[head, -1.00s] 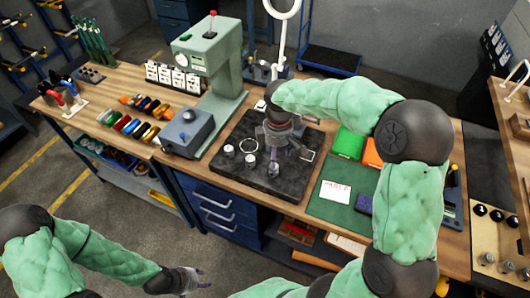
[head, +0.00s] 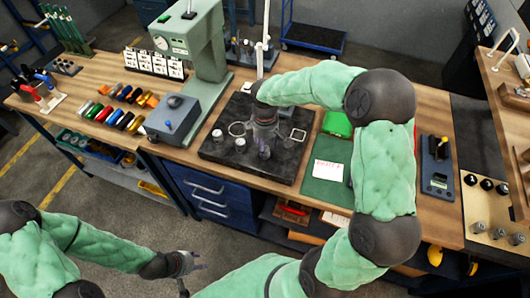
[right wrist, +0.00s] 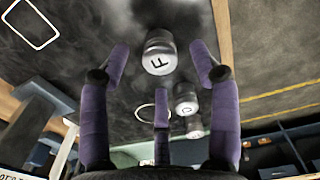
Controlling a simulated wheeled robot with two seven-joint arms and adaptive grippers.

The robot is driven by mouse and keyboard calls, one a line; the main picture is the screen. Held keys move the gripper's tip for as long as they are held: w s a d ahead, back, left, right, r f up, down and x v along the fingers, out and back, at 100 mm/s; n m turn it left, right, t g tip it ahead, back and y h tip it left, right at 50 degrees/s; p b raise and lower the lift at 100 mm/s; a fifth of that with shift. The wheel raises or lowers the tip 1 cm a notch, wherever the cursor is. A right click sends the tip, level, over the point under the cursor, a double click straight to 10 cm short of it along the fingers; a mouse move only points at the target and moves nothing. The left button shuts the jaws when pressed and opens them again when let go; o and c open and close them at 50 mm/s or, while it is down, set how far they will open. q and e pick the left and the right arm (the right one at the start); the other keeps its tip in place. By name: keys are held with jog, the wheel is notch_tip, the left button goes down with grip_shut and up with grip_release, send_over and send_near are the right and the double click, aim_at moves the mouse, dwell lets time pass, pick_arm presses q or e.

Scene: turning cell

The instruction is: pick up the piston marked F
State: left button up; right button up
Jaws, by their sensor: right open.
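The piston marked F (right wrist: 160,55) is a grey metal cylinder on the dark stone plate (head: 210,155); its black F shows in the right wrist view. My right gripper (right wrist: 158,62) is open, its purple fingers on either side of that piston in the picture; I cannot tell whether they touch it. In the head view my right gripper (head: 264,148) is over the plate and mostly hides this piston. Two more pistons stand to its left, a middle one (head: 240,145) and a far left one (head: 217,135). My left gripper (head: 190,266) hangs over the floor, seemingly open and empty.
A green press (head: 190,45) and a blue-grey box (head: 172,118) stand left of the plate. A ring outline (head: 237,129) lies behind the pistons. A green mat (head: 322,180) with a white card (head: 329,170) is at the right. Several other parts stand on the far right bench.

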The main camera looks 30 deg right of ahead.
notch_tip(320, 180, down, 2)
jog(key=shift+f, duration=0.2)
grip_shut()
jog(key=shift+r, duration=0.15)
